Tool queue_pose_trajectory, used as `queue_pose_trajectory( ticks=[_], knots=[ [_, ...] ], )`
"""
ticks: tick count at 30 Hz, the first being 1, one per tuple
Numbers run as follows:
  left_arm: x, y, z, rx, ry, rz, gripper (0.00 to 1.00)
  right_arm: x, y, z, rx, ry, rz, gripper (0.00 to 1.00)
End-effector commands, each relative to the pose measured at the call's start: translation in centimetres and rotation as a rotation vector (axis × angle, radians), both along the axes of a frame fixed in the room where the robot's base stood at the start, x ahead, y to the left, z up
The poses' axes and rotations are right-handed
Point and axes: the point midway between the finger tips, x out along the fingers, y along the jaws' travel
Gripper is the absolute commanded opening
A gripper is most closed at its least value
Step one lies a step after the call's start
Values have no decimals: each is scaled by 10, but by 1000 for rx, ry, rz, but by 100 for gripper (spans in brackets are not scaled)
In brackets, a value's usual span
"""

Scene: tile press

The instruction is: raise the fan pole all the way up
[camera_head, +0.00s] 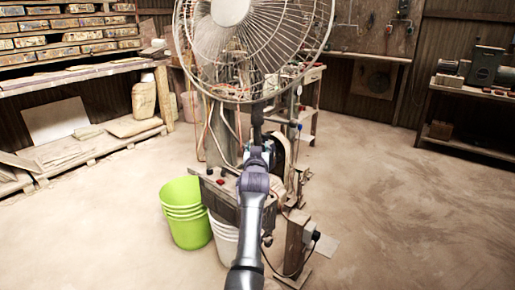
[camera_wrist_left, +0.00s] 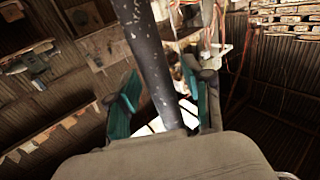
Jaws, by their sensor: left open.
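The fan (camera_head: 250,40) has a round wire cage and a pale hub, at the top of the head view. Its dark pole (camera_head: 257,122) shows just below the cage. In the left wrist view the speckled dark pole (camera_wrist_left: 147,55) runs down from the top edge between the teal fingers. My left gripper (camera_head: 257,150) is at the pole below the cage. In the wrist view the left gripper (camera_wrist_left: 165,103) is open, with one finger on each side of the pole. The pole's lower part is hidden by my arm and gripper. My right gripper is not in view.
Green buckets (camera_head: 186,215) and white buckets (camera_head: 224,238) stand on the floor beside the tile press (camera_head: 222,187). Shelves (camera_head: 80,80) line the left wall. A workbench (camera_head: 468,90) stands at the right. The floor at the right is clear.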

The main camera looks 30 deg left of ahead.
Motion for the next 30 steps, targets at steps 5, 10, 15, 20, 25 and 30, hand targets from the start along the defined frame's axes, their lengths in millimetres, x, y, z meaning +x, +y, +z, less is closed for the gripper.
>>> queue_pose_trajectory(
  ticks=[5, 10, 15, 20, 25, 30],
  knots=[
    [-13, -8, -1, 2, 1, 0, 51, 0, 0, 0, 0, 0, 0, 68],
    [-36, -21, -1, 0, -1, -1, 51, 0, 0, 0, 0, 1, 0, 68],
    [-56, -32, 0, 1, 0, 0, 51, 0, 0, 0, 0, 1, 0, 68],
    [-64, -36, 0, 1, 0, -1, 51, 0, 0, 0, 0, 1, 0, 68],
    [-65, -37, 0, 1, 0, -1, 51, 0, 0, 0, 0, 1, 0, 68],
    [-65, -37, 0, 0, -1, -1, 51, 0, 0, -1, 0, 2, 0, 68]
  ],
)
